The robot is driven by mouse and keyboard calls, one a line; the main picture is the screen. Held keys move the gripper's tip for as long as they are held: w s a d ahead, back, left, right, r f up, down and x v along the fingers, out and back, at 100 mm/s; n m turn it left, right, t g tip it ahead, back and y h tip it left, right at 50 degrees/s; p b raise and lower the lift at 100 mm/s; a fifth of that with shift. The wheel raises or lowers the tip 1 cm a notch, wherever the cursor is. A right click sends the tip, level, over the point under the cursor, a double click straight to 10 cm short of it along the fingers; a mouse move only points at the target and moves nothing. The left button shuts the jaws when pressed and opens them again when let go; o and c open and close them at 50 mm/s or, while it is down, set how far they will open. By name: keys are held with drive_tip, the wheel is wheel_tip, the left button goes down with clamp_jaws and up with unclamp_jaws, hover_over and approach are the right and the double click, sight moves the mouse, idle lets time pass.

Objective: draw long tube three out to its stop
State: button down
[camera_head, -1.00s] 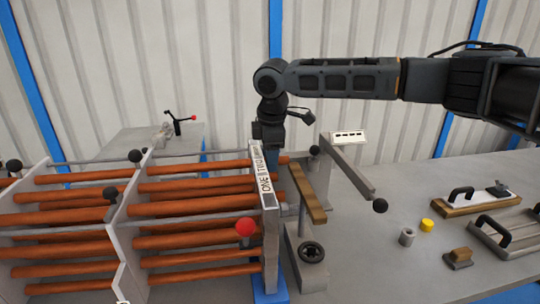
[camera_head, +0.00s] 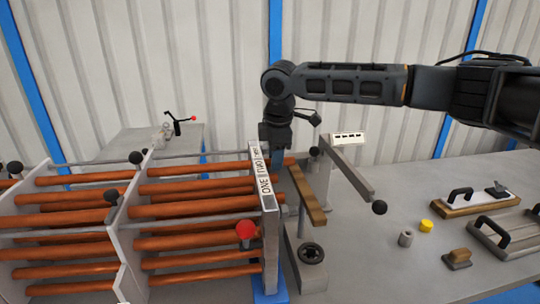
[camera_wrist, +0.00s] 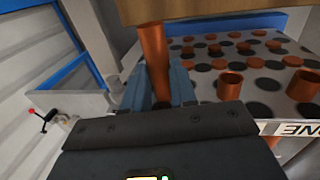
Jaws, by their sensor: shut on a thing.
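A copper-coloured tube sticks out past the labelled end plate (camera_head: 270,222) of the flanged shell, and its end (camera_head: 290,161) shows just right of my gripper (camera_head: 278,157). The plate's top edge reads ONE and TWO; the third label is too small to read. In the wrist view the gripper (camera_wrist: 161,92) is shut on this tube (camera_wrist: 153,48), with a finger on each side. The tube stands well out of the tube sheet (camera_wrist: 205,88), while other tube ends sit nearly flush or short. The tube's far end is hidden inside the shell.
A wooden bar (camera_head: 307,195) runs right of the end plate, close to the held tube. Loose parts and handled blocks lie at right.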

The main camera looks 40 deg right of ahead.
drive_tip(key=s+d, duration=0.1)
drive_tip(key=d, duration=0.1)
drive_tip(key=s+d+p, duration=0.1)
drive_tip(key=s+d, duration=0.1)
drive_tip(key=d, duration=0.1)
drive_tip(key=s+d, duration=0.2)
drive_tip(key=shift+s+d+p, duration=0.15)
drive_tip(key=shift+d+p, duration=0.25)
drive_tip(key=c, duration=0.9)
unclamp_jaws()
drive_tip(key=shift+s+a+r+b, duration=0.15)
drive_tip(key=shift+s+r+b, duration=0.05)
drive_tip(key=shift+r, duration=1.1)
drive_tip(key=shift+s+a+r+b, duration=0.1)
drive_tip(key=shift+s+r+b, duration=0.1)
drive_tip(key=shift+r, duration=1.05)
drive_tip(key=shift+s+a+r+b, duration=0.15)
drive_tip(key=shift+s+r+b, duration=0.05)
drive_tip(key=shift+r, duration=1.1)
